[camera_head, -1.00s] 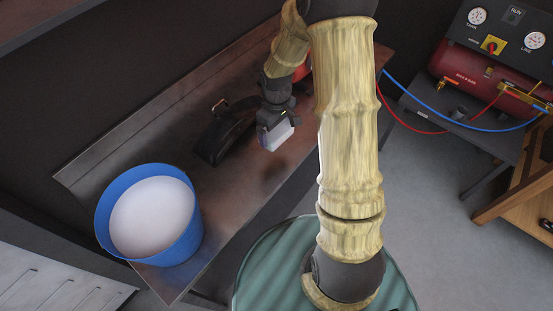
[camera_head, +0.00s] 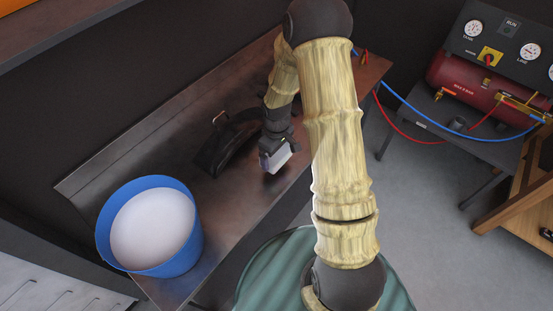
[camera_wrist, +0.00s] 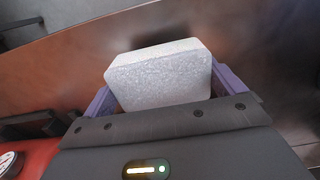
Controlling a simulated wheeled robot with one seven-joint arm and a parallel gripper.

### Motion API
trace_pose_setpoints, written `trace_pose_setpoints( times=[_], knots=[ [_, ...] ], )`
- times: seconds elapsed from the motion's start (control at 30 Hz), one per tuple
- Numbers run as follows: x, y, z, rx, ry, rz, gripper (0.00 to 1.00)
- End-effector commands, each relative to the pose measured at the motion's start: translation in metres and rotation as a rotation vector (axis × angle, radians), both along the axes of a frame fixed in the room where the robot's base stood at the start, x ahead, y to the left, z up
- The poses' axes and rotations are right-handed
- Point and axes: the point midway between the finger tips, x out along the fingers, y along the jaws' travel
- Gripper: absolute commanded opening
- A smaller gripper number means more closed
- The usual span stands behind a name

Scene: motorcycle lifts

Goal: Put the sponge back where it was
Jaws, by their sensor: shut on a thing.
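The sponge (camera_wrist: 160,76) is a pale grey-white block with rounded edges. In the wrist view my gripper (camera_wrist: 165,88) is shut on it, with a purple finger on each side. In the head view my gripper (camera_head: 273,161) points down over the dark metal bench (camera_head: 120,165), and the sponge (camera_head: 279,159) shows as a white patch at its tip. The sponge is held close above the bench; I cannot tell whether it touches the surface. Part of the bench is hidden behind my arm.
A blue bucket (camera_head: 187,245) with whitish contents stands at the bench's near left end. A black object with a handle (camera_head: 222,145) lies just left of my gripper. A red compressor (camera_head: 455,80) with hoses stands at the right.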

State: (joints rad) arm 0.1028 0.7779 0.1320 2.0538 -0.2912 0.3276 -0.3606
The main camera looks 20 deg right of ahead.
Motion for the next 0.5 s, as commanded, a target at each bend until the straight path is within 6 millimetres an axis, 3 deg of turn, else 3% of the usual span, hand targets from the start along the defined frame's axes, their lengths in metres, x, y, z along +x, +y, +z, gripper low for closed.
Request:
trace_pose_setpoints(
  times=[0.23,0.5],
  knots=[
    [0.0,0.0,-0.006,0.001,0.002,0.0,0.76],
    [-0.001,0.0,-0.038,0.0,0.003,0.0,0.76]
  ],
)
